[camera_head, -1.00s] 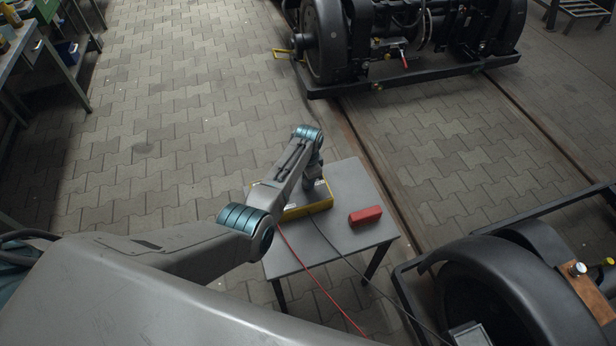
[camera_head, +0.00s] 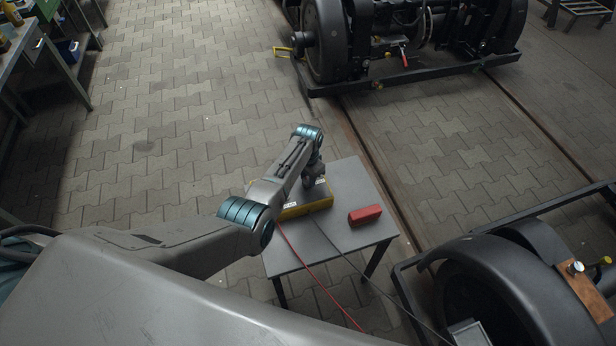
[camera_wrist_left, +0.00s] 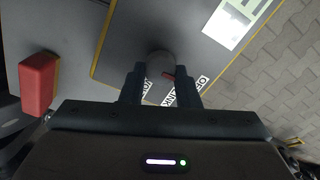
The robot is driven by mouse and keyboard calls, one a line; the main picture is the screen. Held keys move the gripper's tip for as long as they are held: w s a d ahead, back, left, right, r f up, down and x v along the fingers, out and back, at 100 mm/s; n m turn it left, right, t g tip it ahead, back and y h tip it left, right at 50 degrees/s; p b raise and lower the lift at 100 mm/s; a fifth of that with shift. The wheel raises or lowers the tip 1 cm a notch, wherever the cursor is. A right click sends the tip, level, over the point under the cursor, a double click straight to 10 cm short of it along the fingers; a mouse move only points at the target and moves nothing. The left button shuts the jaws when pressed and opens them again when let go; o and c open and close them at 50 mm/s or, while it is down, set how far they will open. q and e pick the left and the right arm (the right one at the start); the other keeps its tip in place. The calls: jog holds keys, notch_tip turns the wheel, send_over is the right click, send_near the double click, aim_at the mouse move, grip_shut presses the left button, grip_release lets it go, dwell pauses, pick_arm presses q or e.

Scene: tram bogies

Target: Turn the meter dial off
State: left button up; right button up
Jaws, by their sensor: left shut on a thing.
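The meter (camera_head: 308,207) is a yellow-edged box with a grey top on the small grey table, partly hidden behind my left arm. In the left wrist view the meter's top (camera_wrist_left: 180,40) carries a pale display, printed white labels and a round grey dial (camera_wrist_left: 160,64) with a small red mark. My left gripper (camera_wrist_left: 161,84) is over the meter with its two fingers at either side of the dial, shut on it. In the head view the left gripper (camera_head: 315,181) reaches down onto the meter, and its fingertips are hard to make out. My right gripper is not in view.
A red block (camera_head: 365,215) lies on the table (camera_head: 345,175) right of the meter. Red and black cables run off the table's front. A bogie (camera_head: 400,45) stands behind, and another with dark wheels (camera_head: 490,290) at lower right. Open paving lies left.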

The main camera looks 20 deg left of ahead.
pick_arm(q)
jog(key=o, duration=1)
jog(key=shift+c, duration=0.2)
notch_tip(320, 180, up, 11)
jog(key=shift+f, duration=0.1)
